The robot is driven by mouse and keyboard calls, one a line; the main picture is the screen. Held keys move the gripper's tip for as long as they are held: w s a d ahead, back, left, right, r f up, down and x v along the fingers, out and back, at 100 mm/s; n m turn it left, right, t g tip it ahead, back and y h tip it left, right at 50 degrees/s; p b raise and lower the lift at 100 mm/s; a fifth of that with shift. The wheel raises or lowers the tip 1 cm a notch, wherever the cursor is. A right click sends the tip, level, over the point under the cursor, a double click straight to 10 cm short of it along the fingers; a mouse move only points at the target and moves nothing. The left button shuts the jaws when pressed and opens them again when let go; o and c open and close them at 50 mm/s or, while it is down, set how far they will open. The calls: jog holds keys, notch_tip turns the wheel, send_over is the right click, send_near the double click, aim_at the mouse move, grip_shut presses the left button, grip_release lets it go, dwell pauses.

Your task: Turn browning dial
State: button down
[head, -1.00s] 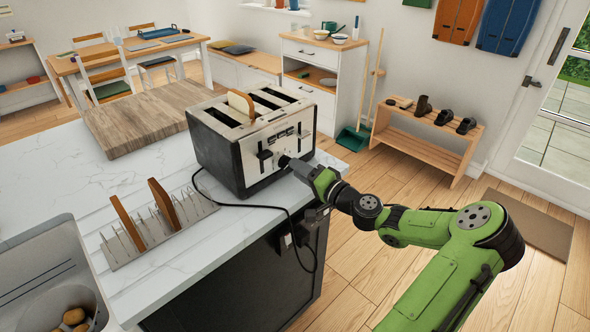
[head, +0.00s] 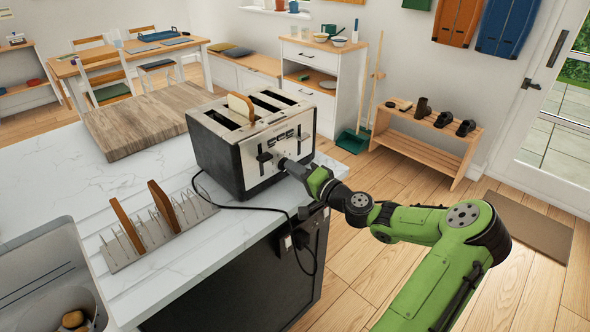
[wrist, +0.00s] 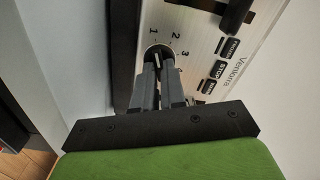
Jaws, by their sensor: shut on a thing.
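The silver and black toaster (head: 220,158) stands on the white counter, with a slice of bread (head: 241,108) sticking up from one slot. My gripper (head: 287,162) reaches the toaster's front panel from the right. In the wrist view my gripper (wrist: 159,66) has its two fingers shut on the browning dial (wrist: 158,50), a round dark knob. The numbers 1, 2 and 3 show around the dial; the fingers hide most of it. A column of dark buttons (wrist: 220,69) and a lever (wrist: 236,16) lie to the right of the dial in the wrist view.
A black cord (head: 285,213) runs from the toaster over the counter edge. A wooden board (head: 150,118) lies behind.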

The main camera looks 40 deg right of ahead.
jog(key=m+p, duration=0.4)
jog(key=p, duration=0.1)
jog(key=shift+r+m, duration=0.1)
jog(key=shift+m, duration=0.2)
jog(key=m+p, duration=0.3)
jog(key=m, duration=0.1)
jog(key=shift+f+p, duration=0.2)
jog(key=shift+p, duration=0.15)
jog(key=shift+f, duration=0.1)
jog(key=c, duration=1.2)
grip_release()
jog(key=s, duration=1.5)
jog(key=shift+s+d, duration=0.2)
jog(key=shift+s, duration=0.2)
